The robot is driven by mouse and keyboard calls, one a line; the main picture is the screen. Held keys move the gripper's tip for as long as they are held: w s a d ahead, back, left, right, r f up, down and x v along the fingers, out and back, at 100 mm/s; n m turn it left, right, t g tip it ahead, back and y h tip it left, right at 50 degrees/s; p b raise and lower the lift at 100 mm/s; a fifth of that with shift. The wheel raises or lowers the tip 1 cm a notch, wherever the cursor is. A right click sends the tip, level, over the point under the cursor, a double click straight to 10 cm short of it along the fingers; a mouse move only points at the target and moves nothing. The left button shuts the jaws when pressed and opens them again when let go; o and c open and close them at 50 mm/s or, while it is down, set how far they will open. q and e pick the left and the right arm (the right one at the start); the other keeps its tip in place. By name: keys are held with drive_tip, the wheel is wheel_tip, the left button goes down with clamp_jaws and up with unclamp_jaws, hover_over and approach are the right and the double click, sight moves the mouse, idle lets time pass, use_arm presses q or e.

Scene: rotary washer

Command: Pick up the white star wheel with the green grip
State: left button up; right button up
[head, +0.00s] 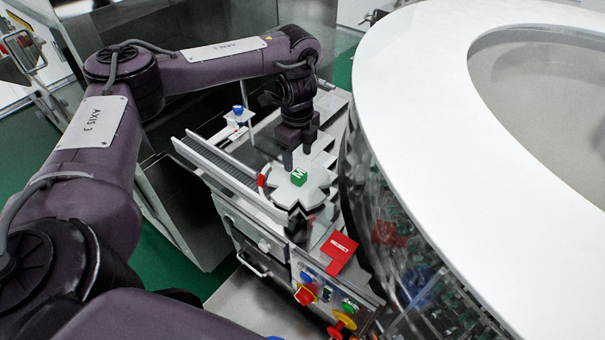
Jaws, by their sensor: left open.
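The white star wheel (287,193) lies flat on the machine's infeed deck, between the conveyor and the rotary washer. Its green grip (299,177), marked with an M, stands up from the middle of the wheel. My left gripper (297,160) points down just above the green grip, with its fingers apart and nothing held between them. The fingertips are close to the grip; whether they touch it I cannot tell. My right gripper is not in the view.
The large round washer with a white top (440,150) fills the right side. A conveyor (215,160) runs to the left of the wheel. A red REJECT plate (339,250) and a button panel (325,293) are in front. Green floor shows at the left.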

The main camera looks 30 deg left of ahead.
sight(299, 173)
use_arm(q)
drive_tip(key=f, duration=0.1)
drive_tip(key=s+f, duration=0.1)
drive_tip(key=shift+s+d+f+b, duration=0.1)
drive_tip(key=shift+d+f+b, duration=0.2)
drive_tip(key=f, duration=0.4)
drive_tip(key=shift+w, duration=0.35)
drive_tip(key=shift+s+r, duration=0.1)
drive_tip(key=shift+c, duration=0.3)
drive_tip(key=c, duration=0.5)
clamp_jaws()
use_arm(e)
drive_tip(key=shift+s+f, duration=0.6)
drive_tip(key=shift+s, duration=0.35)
